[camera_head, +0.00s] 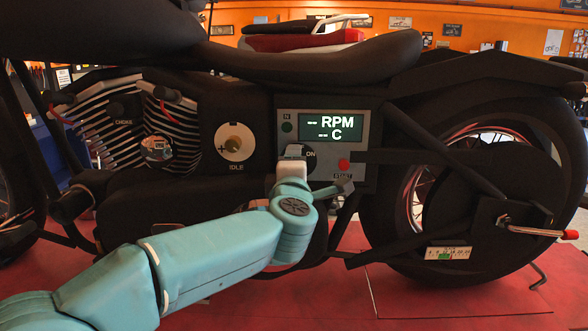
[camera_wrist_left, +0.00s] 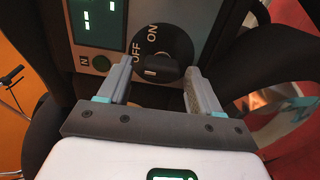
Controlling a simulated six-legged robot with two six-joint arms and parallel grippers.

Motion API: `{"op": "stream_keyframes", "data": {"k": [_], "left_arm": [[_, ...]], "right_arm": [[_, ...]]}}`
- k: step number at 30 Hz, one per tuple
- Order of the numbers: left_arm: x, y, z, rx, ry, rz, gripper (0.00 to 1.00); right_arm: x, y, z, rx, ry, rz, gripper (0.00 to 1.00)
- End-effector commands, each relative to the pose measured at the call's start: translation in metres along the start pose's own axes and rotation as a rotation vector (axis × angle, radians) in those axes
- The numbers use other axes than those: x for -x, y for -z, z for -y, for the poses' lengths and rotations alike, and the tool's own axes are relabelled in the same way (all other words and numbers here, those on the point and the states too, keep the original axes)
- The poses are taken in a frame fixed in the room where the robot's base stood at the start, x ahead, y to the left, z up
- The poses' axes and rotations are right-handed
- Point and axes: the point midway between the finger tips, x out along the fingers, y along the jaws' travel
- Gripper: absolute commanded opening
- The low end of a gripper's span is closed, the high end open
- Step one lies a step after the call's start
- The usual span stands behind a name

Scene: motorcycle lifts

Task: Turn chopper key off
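The chopper's black key switch (camera_wrist_left: 158,62) shows in the left wrist view, with OFF and ON printed on its dial and a raised key piece at its middle. In the head view the switch (camera_head: 309,155) is partly hidden behind my left gripper (camera_head: 294,154). My left gripper (camera_wrist_left: 156,86) is open, with one finger on each side of the switch. A gap shows between the fingers and the key piece, and I see no contact. I cannot tell the key's exact position. My right gripper is not in view.
The panel display (camera_head: 328,128) reads RPM and C with dashes. A red start button (camera_head: 343,165) and a green N light (camera_head: 287,127) flank the switch. An idle knob (camera_head: 235,142) and a choke knob (camera_head: 117,108) sit to the left. The rear wheel stands to the right.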

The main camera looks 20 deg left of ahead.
Motion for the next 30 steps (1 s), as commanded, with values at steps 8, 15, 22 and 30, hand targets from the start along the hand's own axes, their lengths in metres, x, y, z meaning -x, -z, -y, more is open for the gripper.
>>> {"op": "stream_keyframes", "data": {"k": [8,15,22,30], "left_arm": [[0.0,0.0,0.0,-0.002,0.0,0.0,0.66],[0.03,0.0,0.002,-0.001,-0.003,0.004,0.66],[0.093,-0.001,0.001,0.0,-0.003,0.005,0.66],[0.148,-0.001,0.0,-0.001,-0.002,0.003,0.66]], "right_arm": [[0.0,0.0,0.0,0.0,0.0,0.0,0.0],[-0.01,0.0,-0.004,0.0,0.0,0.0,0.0],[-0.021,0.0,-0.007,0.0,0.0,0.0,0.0],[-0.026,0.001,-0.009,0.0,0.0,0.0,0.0]]}}
